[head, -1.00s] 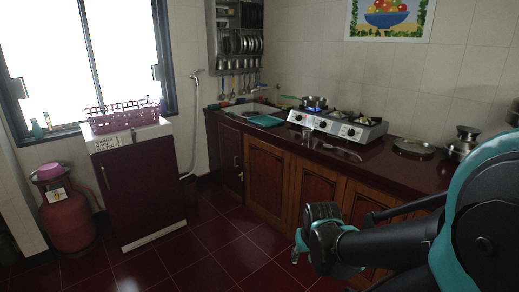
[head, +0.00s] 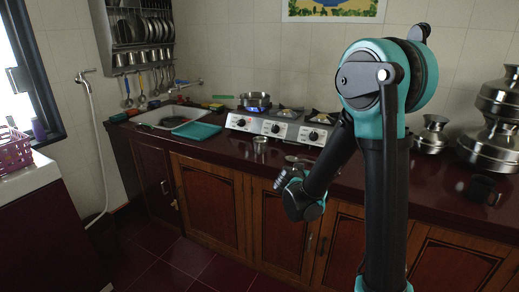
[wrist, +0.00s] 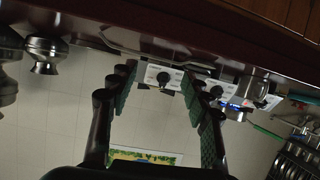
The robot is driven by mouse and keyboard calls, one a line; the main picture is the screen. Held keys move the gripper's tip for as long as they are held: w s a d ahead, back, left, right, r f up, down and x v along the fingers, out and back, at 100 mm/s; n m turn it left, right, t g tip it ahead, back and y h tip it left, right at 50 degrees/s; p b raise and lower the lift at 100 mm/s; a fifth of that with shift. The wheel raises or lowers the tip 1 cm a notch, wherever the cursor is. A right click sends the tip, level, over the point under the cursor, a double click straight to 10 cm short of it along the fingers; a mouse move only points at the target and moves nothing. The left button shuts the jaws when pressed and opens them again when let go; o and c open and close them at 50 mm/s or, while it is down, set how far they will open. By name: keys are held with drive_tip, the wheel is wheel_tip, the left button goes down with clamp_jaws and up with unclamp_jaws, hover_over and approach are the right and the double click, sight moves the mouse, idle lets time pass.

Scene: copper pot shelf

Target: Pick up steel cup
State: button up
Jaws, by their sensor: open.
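A small steel cup (head: 260,145) stands upright on the dark counter, in front of the stove, in the head view. My gripper (head: 284,177) is in front of the counter edge, below and slightly right of the cup, apart from it. In the wrist view, which is upside down, the two fingers (wrist: 160,76) are spread with nothing between them. The stove shows beyond them. A shiny steel shape is right of the fingers in that view; I cannot tell whether it is the cup.
The stove (head: 275,129) stands behind the cup with a steel pan (head: 256,101) on its left burner. A teal tray (head: 196,131) lies by the sink. Stacked steel pots (head: 490,145) stand at the right. Wooden cabinets (head: 212,200) line the front.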

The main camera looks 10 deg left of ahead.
drive_tip(key=w+a+t+y, duration=0.1)
drive_tip(key=w+a+t, duration=0.25)
drive_tip(key=a, duration=0.65)
drive_tip(key=n+t+y, duration=0.1)
drive_tip(key=t+y, duration=0.1)
drive_tip(key=y, duration=0.1)
approach(259, 145)
drive_tip(key=w, duration=0.4)
drive_tip(key=shift+w, duration=0.3)
drive_tip(key=w, duration=0.5)
drive_tip(key=shift+f, duration=0.25)
drive_tip(key=shift+d, duration=0.1)
clamp_jaws()
